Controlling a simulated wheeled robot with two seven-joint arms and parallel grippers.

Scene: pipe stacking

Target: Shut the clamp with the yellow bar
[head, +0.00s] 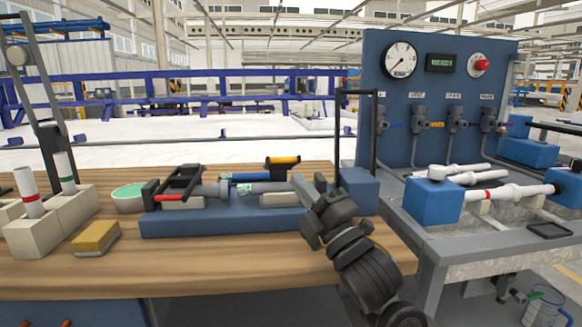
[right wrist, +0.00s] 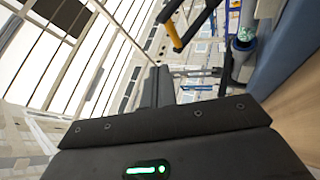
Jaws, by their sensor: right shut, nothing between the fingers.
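The clamp with the yellow bar (head: 283,160) is at the back of the blue fixture (head: 230,222) on the bench. Its yellow bar (right wrist: 173,35) and dark arms also show in the right wrist view, standing clear of my fingers, up and to the right. My right gripper (head: 298,181) is shut and empty, over the right part of the fixture, just in front of the yellow bar; its closed fingers show in the right wrist view (right wrist: 156,82). I see a gap between fingers and bar there. Part of the clamp's base is hidden. My left gripper is not in view.
A second clamp with a red bar (head: 170,198) sits at the fixture's left. A yellow sponge-like block (head: 96,238), a green-rimmed bowl (head: 128,197) and pale holders with upright pipes (head: 30,192) are left. A blue gauge panel (head: 440,95) stands right.

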